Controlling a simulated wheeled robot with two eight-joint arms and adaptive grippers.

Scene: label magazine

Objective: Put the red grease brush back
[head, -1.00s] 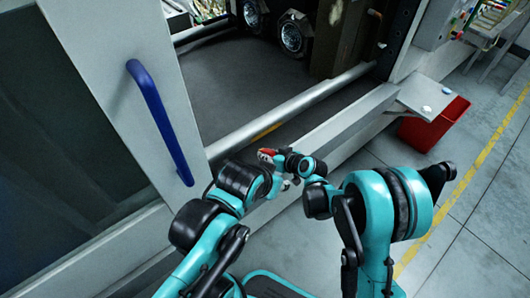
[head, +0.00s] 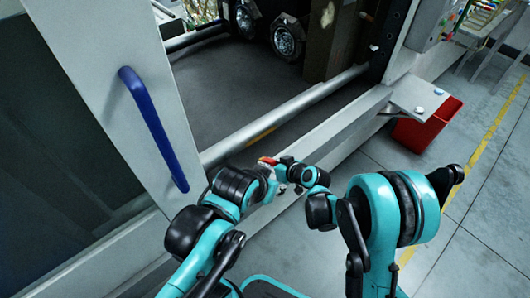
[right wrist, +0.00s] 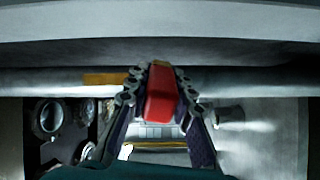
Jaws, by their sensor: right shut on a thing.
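The red grease brush (right wrist: 161,92) is held between the two fingers of my right gripper (right wrist: 160,100) in the right wrist view. Its red block-like part faces the camera; I cannot make out bristles. In the head view, the brush (head: 268,160) shows as a small red piece at the tip of my right gripper (head: 279,163), in front of the machine's lower sill. My left arm ends close beside and below the right gripper. The left gripper's fingers are too small and hidden to read. No holder for the brush can be made out.
A machine opening has a silver rail (head: 285,118) along its front. A door with a blue handle (head: 153,128) stands at left. A small grey shelf (head: 418,97) juts out at right above a red bin (head: 428,127). Floor at right is clear.

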